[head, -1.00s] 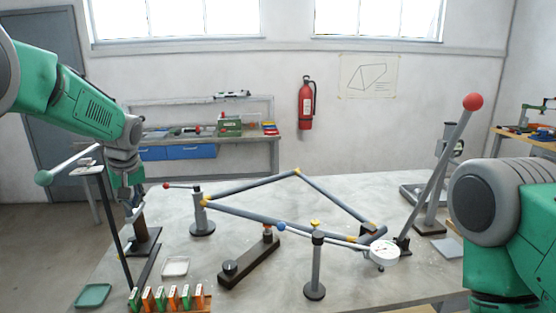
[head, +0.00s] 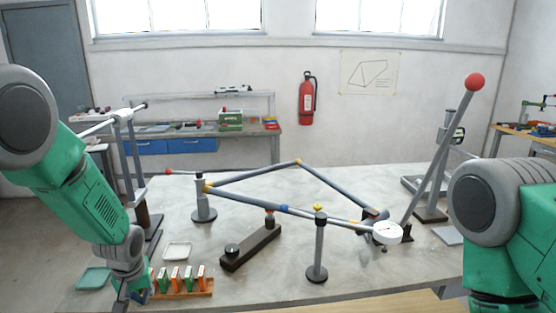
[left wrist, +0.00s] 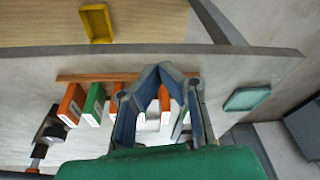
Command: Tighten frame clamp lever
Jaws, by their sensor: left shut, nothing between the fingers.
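The frame (head: 240,199) is made of grey tubes with yellow joints and is held above the table. A clamp post (head: 203,200) at its left corner has a short lever with a red knob (head: 168,171) pointing left. A long grey lever (head: 437,155) with a red ball stands tilted at the right. I cannot tell which is the clamp lever. My left gripper (head: 122,303) is low at the front left, beside the row of boxes and apart from both levers. The left wrist view shows its fingers (left wrist: 158,72) shut and empty. My right gripper is out of view.
Orange and green boxes (head: 173,278) stand in a rack at the front left. A white dish (head: 177,250), a green tray (head: 95,278) and a dark block (head: 251,247) lie nearby.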

